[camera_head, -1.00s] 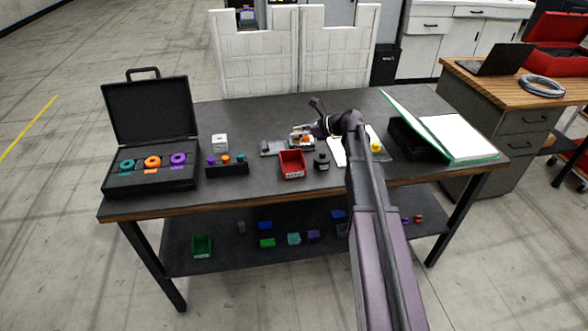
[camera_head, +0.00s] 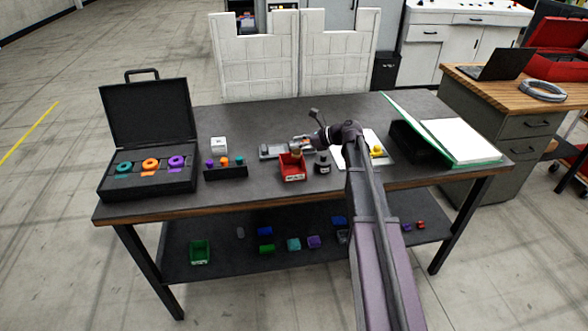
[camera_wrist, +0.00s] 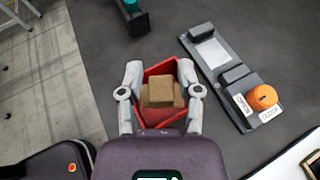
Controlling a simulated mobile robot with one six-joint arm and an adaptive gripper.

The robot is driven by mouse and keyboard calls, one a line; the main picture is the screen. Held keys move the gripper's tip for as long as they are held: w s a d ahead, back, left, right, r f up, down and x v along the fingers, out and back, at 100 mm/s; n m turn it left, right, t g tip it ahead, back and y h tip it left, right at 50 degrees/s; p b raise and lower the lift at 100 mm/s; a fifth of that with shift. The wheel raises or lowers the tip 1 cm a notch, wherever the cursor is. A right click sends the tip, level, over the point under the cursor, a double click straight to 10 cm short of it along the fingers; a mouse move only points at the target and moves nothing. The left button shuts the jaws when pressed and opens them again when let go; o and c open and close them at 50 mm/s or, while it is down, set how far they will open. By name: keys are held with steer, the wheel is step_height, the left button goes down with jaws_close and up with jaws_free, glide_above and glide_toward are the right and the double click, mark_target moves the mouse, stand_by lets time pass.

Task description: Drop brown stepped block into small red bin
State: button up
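The brown stepped block (camera_wrist: 161,92) sits between the two fingers of my gripper (camera_wrist: 161,72) in the wrist view. The fingers are spread to about the block's width, and its wider step reaches close to both of them. My gripper appears shut on it, though the contact faces are hard to see. The small red bin (camera_wrist: 155,118) lies behind and below the block, with its red walls showing around it. In the head view my gripper (camera_head: 300,147) is over the red bin (camera_head: 292,175), and the block (camera_head: 297,154) shows small at the bin's rim.
A grey fixture (camera_wrist: 212,52) with an orange piece (camera_wrist: 263,97) lies right of the bin in the wrist view. A dark jar (camera_head: 322,162) stands close right of the bin. A rack of coloured pieces (camera_head: 225,171) and an open black case (camera_head: 148,183) are to the left.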

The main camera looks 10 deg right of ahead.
steer(key=shift+o, duration=1)
steer(key=shift+d, duration=0.1)
steer(key=shift+r, duration=0.15)
